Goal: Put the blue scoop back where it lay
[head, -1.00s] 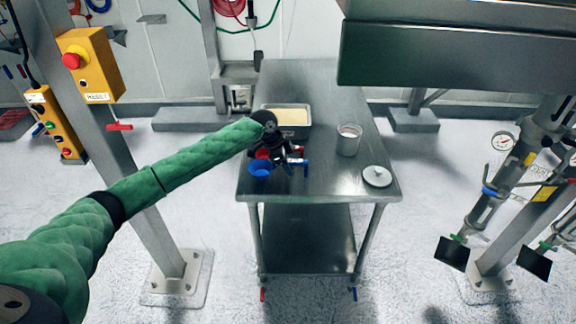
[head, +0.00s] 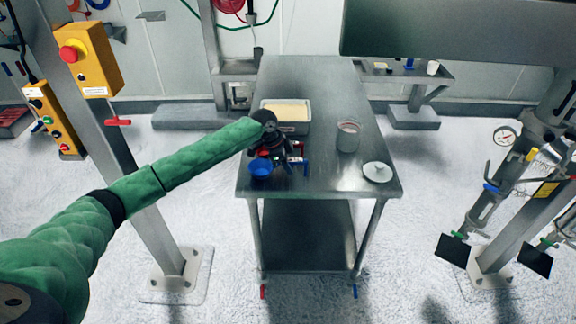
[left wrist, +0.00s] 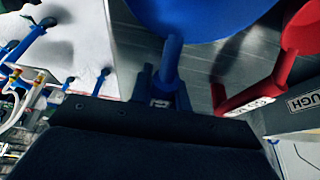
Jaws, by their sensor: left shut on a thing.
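The blue scoop (head: 260,168) is at the near left part of the steel table (head: 325,182), its cup near the left edge. In the left wrist view its blue cup (left wrist: 195,15) fills the top, and its handle runs down to my left gripper (left wrist: 168,88), which is shut on it. In the head view my left gripper (head: 280,160) hides part of the handle. I cannot tell whether the scoop touches the table. A red scoop (head: 298,149) lies close behind it; in the left wrist view it is at the right (left wrist: 300,30). My right gripper is not in view.
A tray of pale powder (head: 287,113) stands just behind the scoops. A clear container (head: 348,137) and a white round lid (head: 378,172) are on the table's right side. The front middle of the table is clear. A steel post (head: 120,160) stands left of the table.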

